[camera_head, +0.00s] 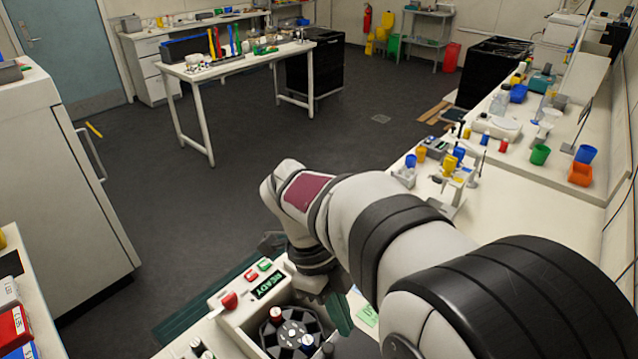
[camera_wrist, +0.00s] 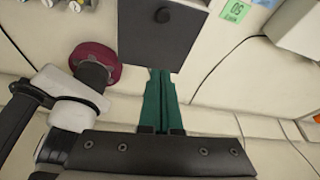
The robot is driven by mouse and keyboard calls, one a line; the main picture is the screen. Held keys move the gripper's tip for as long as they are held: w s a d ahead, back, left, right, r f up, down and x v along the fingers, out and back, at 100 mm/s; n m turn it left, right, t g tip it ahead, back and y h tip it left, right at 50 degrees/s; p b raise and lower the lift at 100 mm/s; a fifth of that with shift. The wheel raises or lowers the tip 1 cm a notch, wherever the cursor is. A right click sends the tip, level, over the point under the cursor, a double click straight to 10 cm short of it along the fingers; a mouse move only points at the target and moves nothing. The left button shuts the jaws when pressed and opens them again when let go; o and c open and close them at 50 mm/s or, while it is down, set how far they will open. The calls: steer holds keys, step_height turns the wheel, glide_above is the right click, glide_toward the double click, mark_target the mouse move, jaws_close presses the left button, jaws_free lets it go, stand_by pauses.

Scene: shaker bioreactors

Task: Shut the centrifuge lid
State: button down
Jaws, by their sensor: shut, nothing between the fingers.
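The centrifuge (camera_head: 231,317) stands at the bottom of the head view, with a lit READY display and red and green buttons on its panel. Its round dark rotor (camera_head: 277,340) shows from above with capped tubes, so the bowl is uncovered there. A dark grey panel with a black knob (camera_wrist: 160,40), which looks like the lid, is at the top of the wrist view. My gripper (camera_wrist: 158,98) has its green fingers together and empty, with the tips just below the panel's edge; I cannot tell whether they touch. In the head view the gripper (camera_head: 339,313) is right of the rotor.
A green note (camera_head: 368,316) lies on the pale bench right of my gripper. The right-hand bench holds an orange bin (camera_head: 580,174), a green cup (camera_head: 540,154) and small labware. A white cabinet (camera_head: 55,175) stands at left. The floor beyond is mostly clear.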

glide_above(337, 346)
steer(key=s+d, duration=0.3)
steer(key=s, duration=0.2)
steer(key=f, duration=0.9)
steer(key=shift+w+a+f, duration=0.15)
steer(key=shift+a+f, duration=0.05)
steer(key=shift+w+a+f, duration=0.15)
steer(key=shift+w+a, duration=0.65)
steer(key=shift+a, duration=0.3)
steer(key=shift+w+a, duration=0.35)
steer(key=shift+a, duration=0.1)
steer(key=w+a, duration=1.1)
steer(key=a, duration=0.1)
steer(key=shift+w, duration=0.4)
